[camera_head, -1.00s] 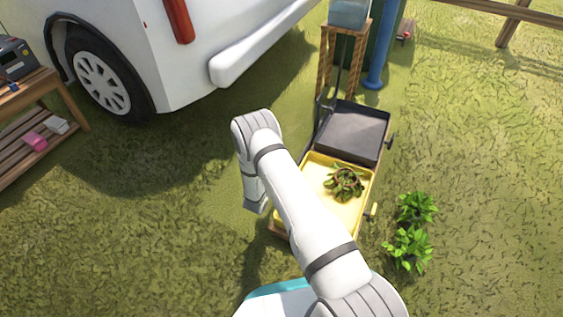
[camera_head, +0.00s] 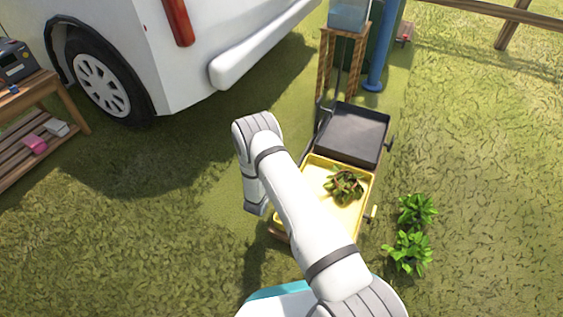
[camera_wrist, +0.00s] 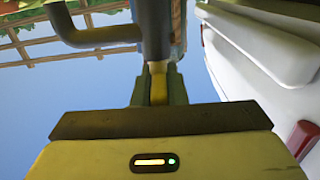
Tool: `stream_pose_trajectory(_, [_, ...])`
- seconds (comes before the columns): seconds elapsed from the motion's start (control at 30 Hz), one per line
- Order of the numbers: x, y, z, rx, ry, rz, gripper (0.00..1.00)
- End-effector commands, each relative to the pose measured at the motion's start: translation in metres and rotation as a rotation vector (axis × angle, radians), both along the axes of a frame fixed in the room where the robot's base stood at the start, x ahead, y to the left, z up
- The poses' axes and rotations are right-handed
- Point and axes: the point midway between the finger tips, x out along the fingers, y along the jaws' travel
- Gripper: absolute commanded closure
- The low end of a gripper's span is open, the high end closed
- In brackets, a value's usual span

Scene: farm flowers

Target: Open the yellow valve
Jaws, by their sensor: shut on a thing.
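In the wrist view my gripper (camera_wrist: 158,88) is shut on a small yellow piece (camera_wrist: 158,88), which looks like the yellow valve's handle. A dark pipe (camera_wrist: 155,35) adjoins this piece, and a bent branch (camera_wrist: 95,37) of it runs left. The fingers hide most of the valve, so I cannot tell how far it is turned. In the head view my forearm covers the gripper. A yellow tray (camera_head: 367,190) holds a leafy plant (camera_head: 345,185). A small yellowish knob (camera_head: 372,212) shows at the tray's right side.
A dark tray (camera_head: 352,132) lies behind the yellow one. A white vehicle (camera_head: 185,65) stands at the back left and shows close in the wrist view (camera_wrist: 265,45). Two green plants (camera_head: 408,250) stand right of the trays. A wooden shelf (camera_head: 50,100) stands far left; grass at right is open.

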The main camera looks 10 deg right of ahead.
Motion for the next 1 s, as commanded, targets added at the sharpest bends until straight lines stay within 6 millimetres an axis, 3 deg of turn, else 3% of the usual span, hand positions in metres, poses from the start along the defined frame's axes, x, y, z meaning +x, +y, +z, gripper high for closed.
stream_pose_trajectory(0.37, [-0.0011,-0.0018,0.0006,0.000,0.003,0.167,1.00])
stream_pose_trajectory(1.0, [-0.0003,-0.0036,-0.0015,0.000,0.000,0.760,1.00])
